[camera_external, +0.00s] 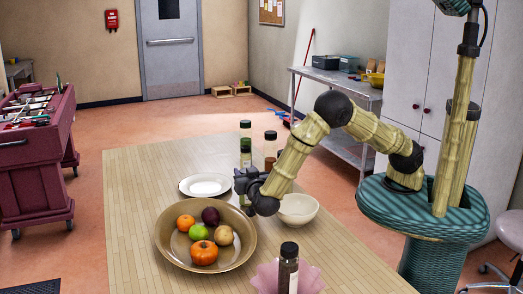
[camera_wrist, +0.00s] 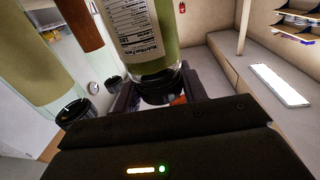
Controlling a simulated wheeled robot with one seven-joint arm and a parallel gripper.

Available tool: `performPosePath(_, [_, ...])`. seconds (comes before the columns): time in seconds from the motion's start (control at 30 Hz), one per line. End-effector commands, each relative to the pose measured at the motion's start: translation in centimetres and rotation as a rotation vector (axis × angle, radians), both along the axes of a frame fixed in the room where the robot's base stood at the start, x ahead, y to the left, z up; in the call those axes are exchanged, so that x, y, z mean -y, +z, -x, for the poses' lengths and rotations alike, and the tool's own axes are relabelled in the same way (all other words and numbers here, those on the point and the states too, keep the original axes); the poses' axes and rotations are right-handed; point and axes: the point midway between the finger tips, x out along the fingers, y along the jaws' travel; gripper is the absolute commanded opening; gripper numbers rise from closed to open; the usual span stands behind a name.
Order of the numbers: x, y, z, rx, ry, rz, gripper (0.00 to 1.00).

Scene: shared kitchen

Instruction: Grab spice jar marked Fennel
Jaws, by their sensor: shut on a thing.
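My gripper (camera_external: 247,180) is at the far part of the wooden table, and its fingers also show in the wrist view (camera_wrist: 158,92). It is shut on a jar with a dark cap and green contents (camera_wrist: 152,50). That jar appears upside down in the wrist view, with its cap between the fingers and a nutrition label facing the camera. A brown jar (camera_external: 270,147) and another dark-capped jar (camera_external: 246,129) stand close by. No name is readable on any jar, so I cannot tell which is Fennel.
A white plate (camera_external: 205,194) lies left of my gripper. A wide bowl of fruit (camera_external: 165,254) stands in front, and a cream bowl (camera_external: 298,216) to the right. Another dark-capped jar (camera_external: 289,270) stands near a pink napkin (camera_external: 264,280). The table's left side (camera_external: 130,210) is clear.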

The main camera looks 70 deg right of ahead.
Motion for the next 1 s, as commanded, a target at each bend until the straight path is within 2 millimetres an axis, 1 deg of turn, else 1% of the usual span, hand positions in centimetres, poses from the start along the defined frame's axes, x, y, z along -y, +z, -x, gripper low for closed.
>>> performPosePath(0.17, [0.0,2.5,0.0,0.005,0.000,-0.004,0.00])
performPosePath(0.4, [0.1,7.3,0.0,0.005,-0.002,-0.004,0.00])
performPosePath(0.5, [0.1,8.6,0.0,0.005,-0.001,-0.004,0.00])
performPosePath(0.67, [0.0,9.5,0.0,0.002,0.000,-0.001,0.00])
performPosePath(1.0, [0.0,9.5,0.0,0.001,-0.001,0.000,0.00])
